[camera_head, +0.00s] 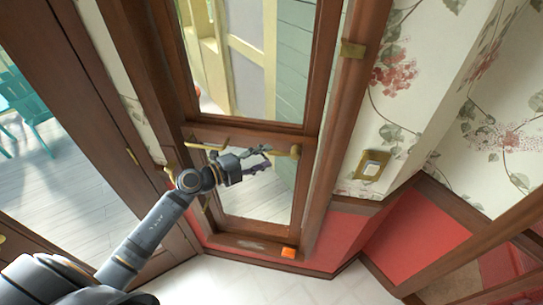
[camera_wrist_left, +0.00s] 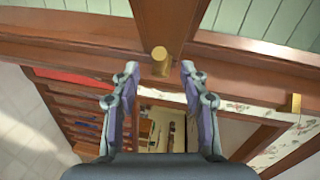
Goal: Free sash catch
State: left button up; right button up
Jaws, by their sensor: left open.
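A tall wooden window (camera_head: 314,120) has a brass catch (camera_head: 290,151) on its middle rail, at the right side. My left gripper (camera_head: 268,158) is at that rail, with its fingers pointing right toward the brass piece. In the left wrist view a round brass end (camera_wrist_left: 160,60) lies ahead of the fingertips and between them in the picture. My left gripper (camera_wrist_left: 157,82) is open with nothing clamped in it. I cannot tell whether a finger touches the brass. Another brass piece (camera_head: 205,146) is on the rail's left part. My right gripper is not in view.
A brass fitting (camera_head: 352,50) is on the right of the frame. A light switch (camera_head: 371,166) is on the floral wall (camera_head: 410,90). A teal chair (camera_head: 25,105) shows at the left. Pale floor (camera_head: 220,280) is clear below.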

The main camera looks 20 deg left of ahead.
aim_at(272, 155)
pick_arm(q)
jog(key=shift+b+x, duration=0.3)
jog(key=shift+x, duration=1.4)
jog(key=shift+s, duration=0.1)
jog(key=shift+c, duration=0.5)
grip_shut()
